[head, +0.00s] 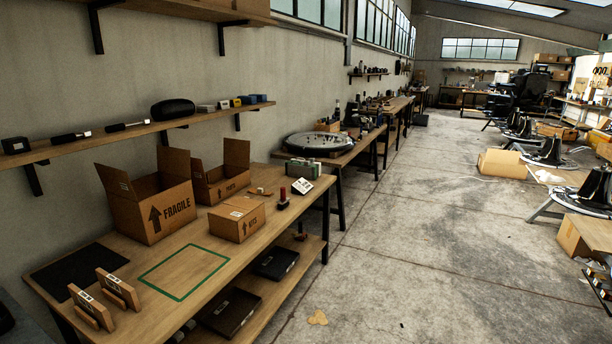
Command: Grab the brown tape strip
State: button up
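My gripper is not in this view. A small flat tan-brown piece (318,318) lies on the concrete floor at the bottom middle, to the right of the workbench; it may be the brown tape strip, but I cannot tell for sure. Another small brown item (260,192) lies on the workbench top (215,237) near the wall, behind the closed carton (237,220). Its shape is too small to make out.
An open "FRAGILE" carton (147,209) and a second open carton (222,182) stand on the bench. Dark trays (229,311) sit on its lower shelf. A wall shelf (130,133) runs above. The concrete aisle (400,240) to the right is mostly clear.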

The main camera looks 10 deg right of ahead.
aim_at(260, 191)
jog(key=i+j, duration=0.1)
jog(key=i, duration=0.55)
jog(key=i+j+z, duration=0.1)
jog(key=i, duration=0.6)
jog(key=i+j, duration=0.15)
jog(key=i, duration=0.5)
jog(key=i+j+z, duration=0.1)
jog(key=i, duration=0.55)
